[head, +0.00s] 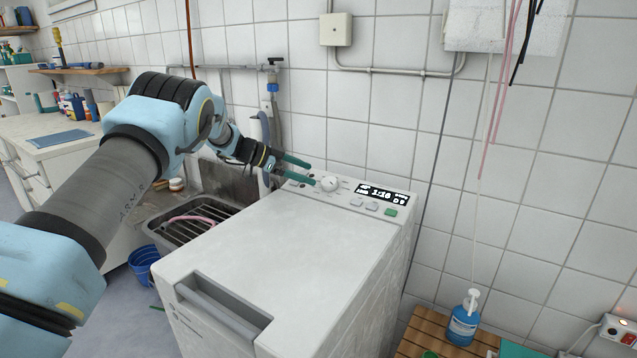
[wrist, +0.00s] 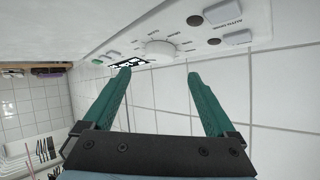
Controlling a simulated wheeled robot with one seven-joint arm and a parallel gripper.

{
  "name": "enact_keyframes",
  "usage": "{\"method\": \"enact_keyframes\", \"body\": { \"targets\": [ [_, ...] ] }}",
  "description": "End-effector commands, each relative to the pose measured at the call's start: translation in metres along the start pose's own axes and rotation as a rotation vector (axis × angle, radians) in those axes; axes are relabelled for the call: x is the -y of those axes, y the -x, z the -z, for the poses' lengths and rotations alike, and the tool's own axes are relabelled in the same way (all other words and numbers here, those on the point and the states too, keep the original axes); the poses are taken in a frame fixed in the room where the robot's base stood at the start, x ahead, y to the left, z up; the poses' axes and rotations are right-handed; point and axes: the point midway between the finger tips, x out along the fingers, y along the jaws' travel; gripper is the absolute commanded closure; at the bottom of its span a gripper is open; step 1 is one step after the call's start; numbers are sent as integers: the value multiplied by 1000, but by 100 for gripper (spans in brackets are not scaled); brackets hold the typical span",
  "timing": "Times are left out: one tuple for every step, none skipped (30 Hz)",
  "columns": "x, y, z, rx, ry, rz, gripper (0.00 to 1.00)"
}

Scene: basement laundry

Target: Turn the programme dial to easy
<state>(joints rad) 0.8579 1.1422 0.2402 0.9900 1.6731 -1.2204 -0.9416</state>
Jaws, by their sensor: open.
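The programme dial (head: 329,184) is a round white knob on the control panel at the back of the white top-loading washing machine (head: 262,240). It also shows in the wrist view (wrist: 160,50), upside down, with small labels around it too small to read surely. My gripper (head: 309,172) is open and empty, its two green fingers pointing at the dial from the left in the head view. In the wrist view my gripper (wrist: 158,76) has its fingertips apart, with the dial just beyond the gap between them. The fingers do not appear to touch it.
A lit display (head: 382,195) and several buttons (head: 372,207) sit right of the dial. The tiled wall rises close behind the panel. A sink (head: 190,222) with a tap pipe lies left of the machine. A blue pump bottle (head: 464,322) stands at the right.

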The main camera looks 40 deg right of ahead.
Motion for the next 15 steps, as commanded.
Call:
{"method": "enact_keyframes", "body": {
  "targets": [
    [0, 9, -2, 0, 0, 1, 8],
    [0, 13, -2, 0, -1, 1, 8],
    [0, 19, -1, 0, -1, 1, 8],
    [0, 23, -2, 0, 0, 1, 8],
    [0, 26, -2, 0, 0, 0, 8],
    [0, 29, -1, 0, 0, 0, 8],
    [0, 32, -1, -1, 0, 0, 8],
    [0, 33, 0, -1, 0, 0, 8],
    [0, 35, 0, -1, 0, 0, 8],
    [0, 36, 0, 0, 0, -1, 8],
    [0, 36, 0, 0, 0, -1, 8],
    [0, 37, 0, 0, 0, -1, 8],
    [0, 37, 0, 0, 0, -1, 8],
    [0, 37, 0, 0, 0, -1, 8],
    [0, 37, 0, 0, 0, -1, 8]
  ]
}}
